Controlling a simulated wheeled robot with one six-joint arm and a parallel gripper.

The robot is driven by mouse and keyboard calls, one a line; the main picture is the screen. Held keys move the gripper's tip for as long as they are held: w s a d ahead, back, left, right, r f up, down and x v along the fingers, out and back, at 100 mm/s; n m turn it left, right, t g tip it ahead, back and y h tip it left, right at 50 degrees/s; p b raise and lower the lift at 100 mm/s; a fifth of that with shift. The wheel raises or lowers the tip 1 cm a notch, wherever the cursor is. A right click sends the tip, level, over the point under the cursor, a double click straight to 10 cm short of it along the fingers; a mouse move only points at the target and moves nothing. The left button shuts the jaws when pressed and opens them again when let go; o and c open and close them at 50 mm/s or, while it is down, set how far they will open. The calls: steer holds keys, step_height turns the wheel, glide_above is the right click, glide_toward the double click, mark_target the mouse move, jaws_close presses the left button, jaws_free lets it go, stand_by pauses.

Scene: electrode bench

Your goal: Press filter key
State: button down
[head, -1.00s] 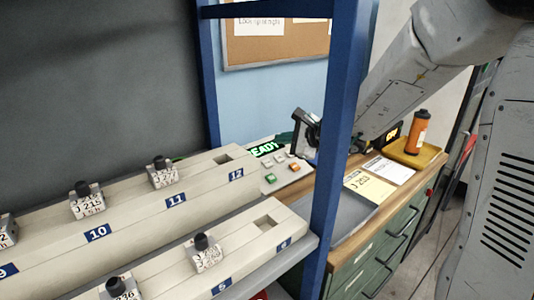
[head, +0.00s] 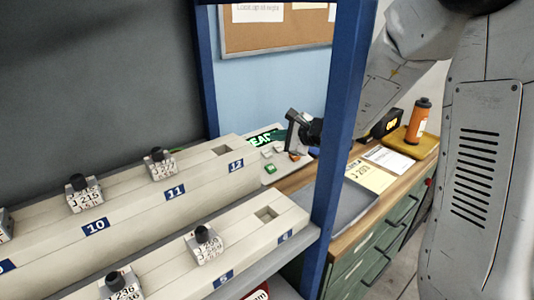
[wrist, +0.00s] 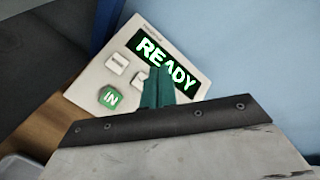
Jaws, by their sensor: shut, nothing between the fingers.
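The key panel (wrist: 85,93) has a lit green READY display (wrist: 166,62). In the wrist view it carries a green IN key (wrist: 110,98), a pale key (wrist: 118,63) and another pale key (wrist: 140,79) partly behind my fingers. I cannot read the pale keys' labels, so I cannot tell which is the filter key. My gripper (wrist: 158,84) is shut and empty, its teal fingers in front of the panel and hiding part of it. Contact with a key cannot be made out. In the head view an orange key (head: 294,156) shows just below my gripper's dark body.
A blue rack post (head: 343,120) stands right in front of the bench beside my arm. Shelves with numbered slots and electrode blocks (head: 85,195) fill the left. An orange bottle (head: 420,120) on a yellow tray and papers (head: 370,176) lie to the right.

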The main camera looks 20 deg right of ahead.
mark_target(264, 150)
steer(key=shift+w+a+f, duration=0.1)
steer(key=shift+w+f, duration=0.15)
steer(key=shift+f, duration=0.45)
steer(key=shift+w+a+f, duration=0.15)
steer(key=shift+w+f, duration=0.1)
steer(key=shift+f, duration=0.45)
steer(key=shift+w+a+f, duration=0.1)
steer(key=shift+w+f, duration=0.15)
steer(key=shift+f, duration=0.45)
steer(key=shift+f, duration=0.15)
stand_by(0.3)
steer(key=shift+w+a+f, duration=0.1)
steer(key=shift+w+f, duration=0.05)
steer(key=shift+f, duration=0.1)
steer(key=shift+w+f, duration=0.15)
steer(key=shift+f, duration=0.2)
stand_by(0.7)
stand_by(0.3)
steer(key=shift+s+r, duration=0.3)
steer(key=shift+r, duration=0.45)
steer(key=shift+r, duration=0.1)
steer(key=shift+s+d+r, duration=0.15)
steer(key=shift+s+r, duration=0.15)
steer(key=shift+r, duration=0.45)
steer(key=shift+s+d+r, duration=0.15)
steer(key=shift+s+r, duration=0.1)
steer(key=shift+r, duration=0.5)
steer(key=shift+s+d+r, duration=0.15)
steer(key=shift+s+r, duration=0.15)
steer(key=shift+r, duration=0.45)
